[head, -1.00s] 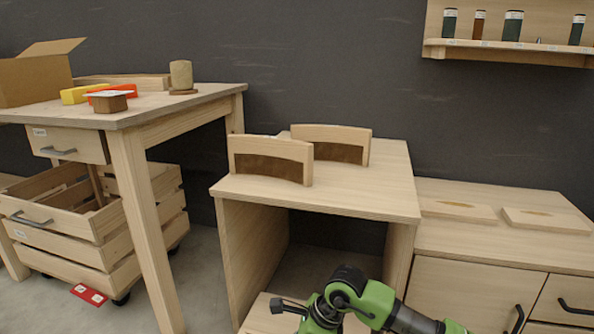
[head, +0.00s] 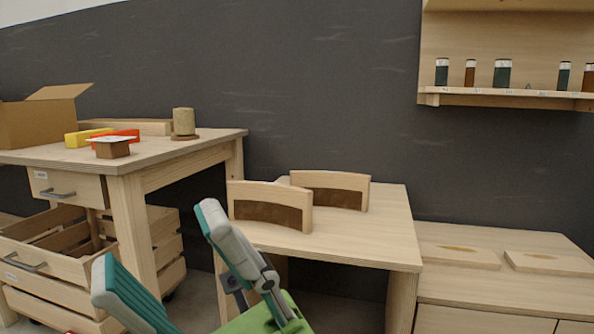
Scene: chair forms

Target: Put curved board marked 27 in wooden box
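Two curved wooden boards stand upright on the low table (head: 370,235). The front curved board (head: 270,186) is nearer its left edge, and the back curved board (head: 345,179) stands behind it to the right. No number is legible on either, so I cannot tell which is marked 27. A slatted wooden box (head: 60,304) sits under the workbench at the left, its open top partly hidden. My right gripper (head: 155,237) is open and empty, its fingers spread in front of the low table and the workbench leg. My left gripper is not in view.
The workbench (head: 175,148) holds a cardboard box (head: 40,122), a yellow block, a red block and a cylinder. Its leg (head: 135,235) stands beside the wooden box. A cabinet (head: 500,290) with two flat boards is at the right.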

